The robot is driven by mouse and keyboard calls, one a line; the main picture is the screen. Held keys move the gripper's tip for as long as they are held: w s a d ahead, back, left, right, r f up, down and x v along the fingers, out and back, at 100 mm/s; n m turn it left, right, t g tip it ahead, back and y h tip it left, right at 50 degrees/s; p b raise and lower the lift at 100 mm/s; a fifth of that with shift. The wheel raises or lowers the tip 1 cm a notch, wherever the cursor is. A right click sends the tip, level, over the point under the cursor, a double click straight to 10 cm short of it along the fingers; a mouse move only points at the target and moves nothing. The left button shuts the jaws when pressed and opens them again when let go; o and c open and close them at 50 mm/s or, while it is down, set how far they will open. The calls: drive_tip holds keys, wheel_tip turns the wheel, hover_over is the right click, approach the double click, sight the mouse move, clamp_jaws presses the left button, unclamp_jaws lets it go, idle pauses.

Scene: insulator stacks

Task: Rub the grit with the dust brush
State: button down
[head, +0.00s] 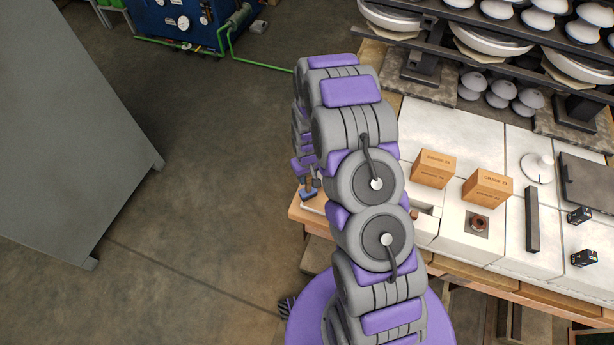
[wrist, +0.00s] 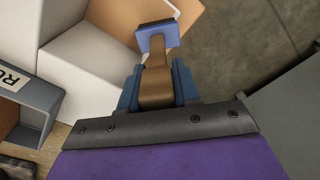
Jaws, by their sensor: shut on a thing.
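The dust brush (wrist: 156,72) has a brown handle and a blue head, and it fills the middle of the wrist view. My gripper (wrist: 156,88) is shut on the handle, with one blue finger on each side. The brush head points away from the gripper, close to pale block faces; I cannot tell whether it touches them. In the head view my gripper (head: 308,188) shows small at the left edge of the workbench, partly hidden by my arm. I cannot make out any grit in either view.
The pale-topped workbench (head: 455,135) holds two orange-brown boxes (head: 434,169) (head: 487,188), a dark bar (head: 532,219) and small black boxes (head: 579,215). A rack of insulators (head: 480,40) stands behind. A grey cabinet (head: 70,120) stands left, with open floor between.

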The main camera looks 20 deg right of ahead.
drive_tip(key=shift+r+p, duration=0.7)
drive_tip(key=shift+r, duration=1.9)
drive_tip(key=shift+r+p, duration=0.55)
drive_tip(key=shift+r, duration=0.9)
